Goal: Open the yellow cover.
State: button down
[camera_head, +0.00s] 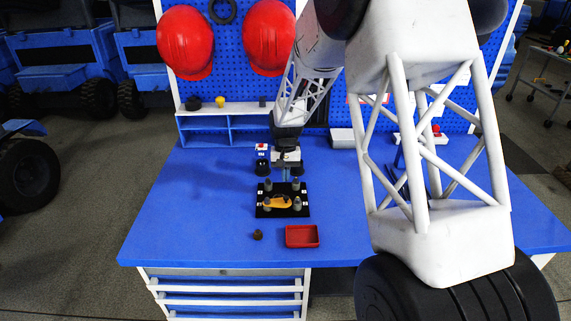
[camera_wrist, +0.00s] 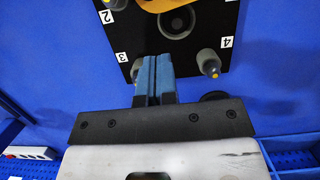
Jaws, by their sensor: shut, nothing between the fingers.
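The yellow cover (camera_head: 280,203) lies on a black square plate (camera_head: 283,213) on the blue table. In the wrist view only part of the yellow cover (camera_wrist: 158,5) shows at the top edge, beside a dark round part (camera_wrist: 178,21). Grey cylinders stand near the plate's corners, one (camera_wrist: 208,63) by the label 4 and another by the label 3, partly hidden by a finger. My gripper (camera_wrist: 156,62) has its blue fingers shut with nothing between them. It is above the plate's back edge and apart from the yellow cover.
A red tray (camera_head: 302,237) and a small dark knob (camera_head: 257,235) lie in front of the plate. A small box with a red button (camera_head: 262,148) stands behind it. A blue shelf (camera_head: 205,134) is at the back left. The table's left side is clear.

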aim_at(287, 197)
jog(key=shift+s+f, duration=0.3)
jog(key=shift+s, duration=0.4)
jog(key=shift+s+f, duration=0.35)
jog(key=shift+s, duration=0.35)
jog(key=shift+s+f, duration=0.3)
jog(key=shift+s, duration=0.4)
jog(key=shift+s+d+m, duration=0.2)
jog(key=shift+s+m, duration=0.4)
jog(key=shift+m, duration=0.5)
jog(key=shift+s+m+y, duration=0.25)
jog(key=shift+m+y, duration=0.05)
jog(key=shift+m, duration=0.1)
jog(key=s+m, duration=0.2)
jog(key=m, duration=0.1)
jog(key=shift+m+y, duration=0.3)
jog(key=shift+y, duration=0.1)
jog(key=shift+s+m, duration=0.4)
jog(key=shift+m, duration=0.1)
jog(key=shift+s+a, duration=0.1)
jog(key=shift+s, duration=0.25)
